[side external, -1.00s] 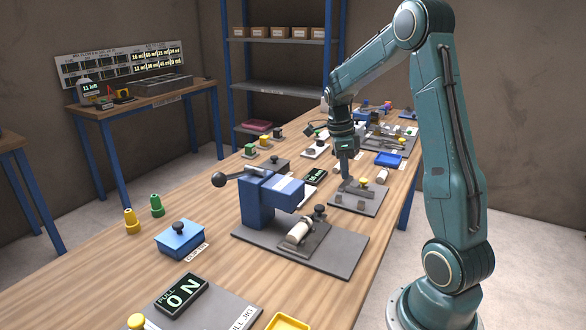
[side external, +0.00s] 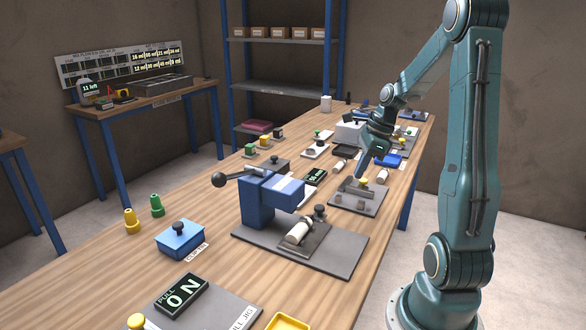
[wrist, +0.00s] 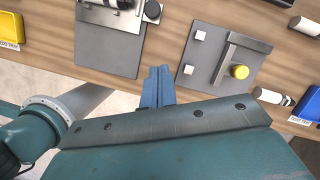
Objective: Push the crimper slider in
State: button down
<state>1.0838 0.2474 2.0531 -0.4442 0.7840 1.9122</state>
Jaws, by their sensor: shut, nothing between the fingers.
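The crimper (side external: 258,206) is a blue press with a black ball lever on a grey plate. What appears to be its slider (side external: 318,238), a low carriage with a black knob (side external: 319,211), stands at the right of the blue body. A white cylinder (side external: 298,232) lies on it. Part of the crimper plate (wrist: 105,50) and the knob (wrist: 152,9) show at the wrist view's top left. My gripper (side external: 360,176) is shut and empty, tilted, beyond the crimper. In the wrist view its fingers (wrist: 157,70) point between two plates, apart from the knob.
A grey fixture plate with a yellow knob (wrist: 240,72) and two pale blocks lies right of my fingers in the wrist view. A blue tray (side external: 388,160) and a white cylinder (side external: 382,176) are close by. A blue lidded box (side external: 180,240) stands left of the crimper.

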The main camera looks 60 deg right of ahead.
jog(key=x, duration=1)
jog(key=shift+f, duration=0.15)
jog(key=shift+w+a, duration=0.5)
jog(key=shift+w, duration=0.45)
jog(key=shift+w+a+f, duration=0.2)
jog(key=shift+w+a, duration=0.2)
jog(key=shift+w, duration=0.4)
jog(key=shift+w, duration=2.65)
